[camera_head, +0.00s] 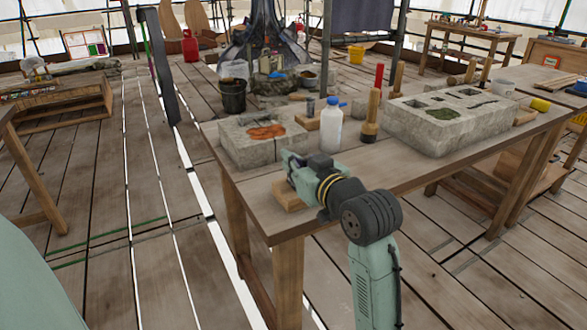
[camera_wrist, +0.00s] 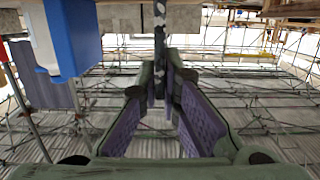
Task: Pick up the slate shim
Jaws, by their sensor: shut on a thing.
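My gripper (camera_head: 292,163) is low over the front left part of the wooden table (camera_head: 400,180), in front of the stone block with the reddish patch. In the wrist view its purple-padded fingers (camera_wrist: 160,85) come together at their tips on a thin, dark, speckled piece (camera_wrist: 160,45), which looks like the slate shim. The piece stands on edge between the pads and runs up past the tips. In the head view I cannot make the shim out; my gripper and wrist hide that spot. A small wooden block (camera_head: 288,197) lies just below my gripper.
A white bottle with a blue cap (camera_head: 330,128) stands close behind my gripper. A stone block with a reddish patch (camera_head: 250,150) is behind left. A wooden-handled tool (camera_head: 371,120) and a larger stone block with recesses (camera_head: 440,135) stand right. The table front is mostly bare.

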